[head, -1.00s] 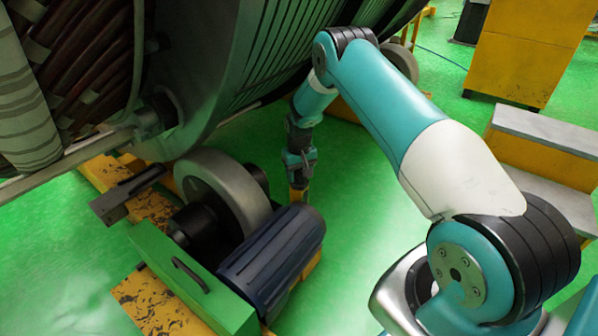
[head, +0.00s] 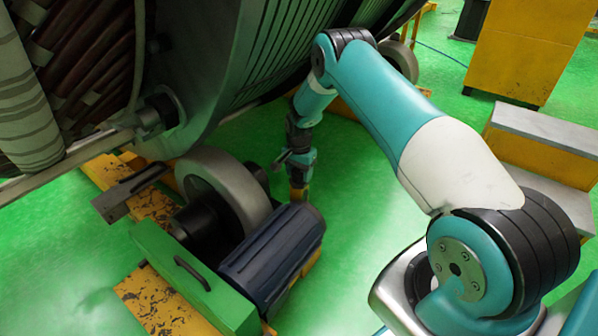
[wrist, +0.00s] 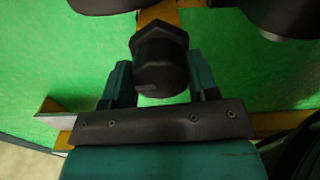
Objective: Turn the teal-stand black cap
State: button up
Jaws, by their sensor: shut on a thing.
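The black cap (wrist: 160,58) has a hexagonal top and shows in the upper middle of the wrist view. My gripper (wrist: 160,85) has its two teal fingers on either side of the cap and is shut on it. In the head view my gripper (head: 299,178) points down just beyond the dark ribbed motor. The cap cannot be made out there. I cannot make out a teal stand under the cap; yellow metal shows around it in the wrist view.
A dark ribbed motor (head: 272,258) and a grey roller wheel (head: 222,190) stand close to the left of my gripper. The large stator drum (head: 235,75) hangs above. Yellow steps (head: 540,150) stand at right. Green floor is clear right of the gripper.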

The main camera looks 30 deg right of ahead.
aim_at(299, 171)
jog(key=m, duration=0.4)
jog(key=shift+m, duration=0.3)
dwell(0.3)
jog(key=o, duration=0.9)
jog(key=shift+o, duration=0.2)
notch_tip(299, 171, up, 17)
jog(key=p, duration=0.3)
jog(key=shift+r, duration=0.2)
